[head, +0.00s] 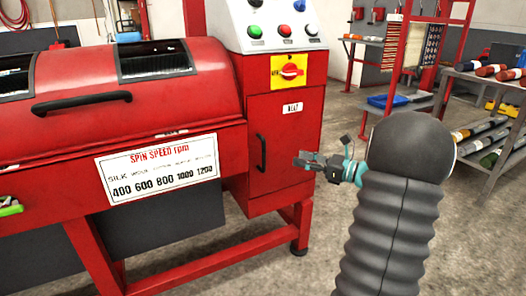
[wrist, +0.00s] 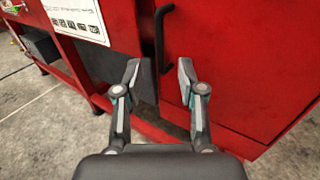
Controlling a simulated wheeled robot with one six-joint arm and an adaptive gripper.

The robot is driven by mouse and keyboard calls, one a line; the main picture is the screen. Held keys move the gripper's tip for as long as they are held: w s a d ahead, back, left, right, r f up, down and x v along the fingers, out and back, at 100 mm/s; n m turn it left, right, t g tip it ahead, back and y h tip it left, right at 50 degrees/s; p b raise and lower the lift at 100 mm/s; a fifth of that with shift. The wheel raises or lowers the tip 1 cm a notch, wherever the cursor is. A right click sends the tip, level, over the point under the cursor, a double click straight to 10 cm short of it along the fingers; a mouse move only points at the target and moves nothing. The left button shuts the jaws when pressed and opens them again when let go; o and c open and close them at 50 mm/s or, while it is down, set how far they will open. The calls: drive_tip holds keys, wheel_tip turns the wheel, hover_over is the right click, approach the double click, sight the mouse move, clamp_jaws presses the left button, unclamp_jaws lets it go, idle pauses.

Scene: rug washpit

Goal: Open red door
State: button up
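The red door (head: 287,143) is the front of the red control cabinet below the buttons, and it looks shut. Its black vertical handle (head: 261,153) is on the door's left side; the handle also shows in the wrist view (wrist: 161,40), above the gap between my fingers. My gripper (head: 300,161) is in front of the door, to the right of the handle in the head view. In the wrist view my gripper (wrist: 157,75) is open, with nothing between its fingertips. Neither finger visibly touches the handle. My arm hides part of the floor and shelves at right.
A red spin machine (head: 110,100) with a black lid handle stands left of the cabinet. A yellow plate with a red rotary switch (head: 290,71) is above the door. Metal shelves (head: 480,160) with rolls stand at right. Concrete floor lies between.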

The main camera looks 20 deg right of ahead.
hover_over(264, 168)
drive_tip(key=shift+w+d+b, duration=0.15)
drive_tip(key=shift+w+b, duration=0.2)
drive_tip(key=shift+b, duration=0.1)
clamp_jaws()
